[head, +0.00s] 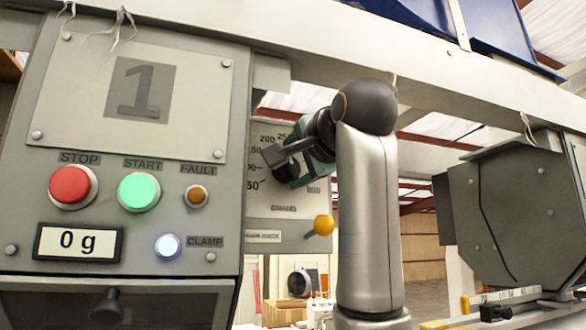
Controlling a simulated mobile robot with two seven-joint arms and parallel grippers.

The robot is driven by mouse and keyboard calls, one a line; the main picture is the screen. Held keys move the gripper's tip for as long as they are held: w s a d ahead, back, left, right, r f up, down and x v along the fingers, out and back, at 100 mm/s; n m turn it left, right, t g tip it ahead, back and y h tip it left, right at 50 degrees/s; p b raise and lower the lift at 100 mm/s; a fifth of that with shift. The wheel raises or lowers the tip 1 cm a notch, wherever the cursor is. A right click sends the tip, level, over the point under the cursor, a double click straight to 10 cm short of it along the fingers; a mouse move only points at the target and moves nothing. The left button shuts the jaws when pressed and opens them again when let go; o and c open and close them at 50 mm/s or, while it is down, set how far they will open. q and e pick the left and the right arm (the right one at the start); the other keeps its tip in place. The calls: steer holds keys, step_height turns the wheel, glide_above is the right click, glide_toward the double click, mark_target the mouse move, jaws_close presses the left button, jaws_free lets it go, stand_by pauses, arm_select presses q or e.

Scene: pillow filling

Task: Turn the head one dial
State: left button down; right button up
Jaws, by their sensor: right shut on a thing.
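The head one dial sits on a pale plate (272,212) with a printed scale that reads from 50 up to about 250. The plate is just right of the grey panel marked 1 (142,90). My right gripper (283,165) is at the dial, seen from the side, with its dark fingers shut on the dial's knob. The gripper and wrist hide most of the knob and the right part of the scale, so I cannot read the setting. My left gripper is out of view.
The panel carries a red STOP button (72,186), a lit green START button (139,190), an amber FAULT lamp (196,195), a lit CLAMP lamp (167,246) and a display (78,242) reading 0 g. A yellow-knobbed lever (323,225) sticks out below the dial. A beam (300,45) crosses above.

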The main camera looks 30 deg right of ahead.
steer(key=m, duration=0.4)
steer(key=shift+f+m, duration=0.15)
steer(key=shift+m, duration=0.15)
steer(key=shift+f+m+p, duration=0.2)
steer(key=shift+m+p, duration=0.3)
steer(key=shift+m, duration=2.1)
steer(key=o, duration=1.4)
steer(key=shift+r, duration=0.1)
steer(key=shift+s, duration=0.15)
steer(key=shift+s+a, duration=0.1)
steer(key=shift+s, duration=0.2)
steer(key=b+v, duration=0.3)
steer(key=v, duration=0.8)
steer(key=shift+s+a, duration=0.2)
steer(key=shift+s, duration=0.15)
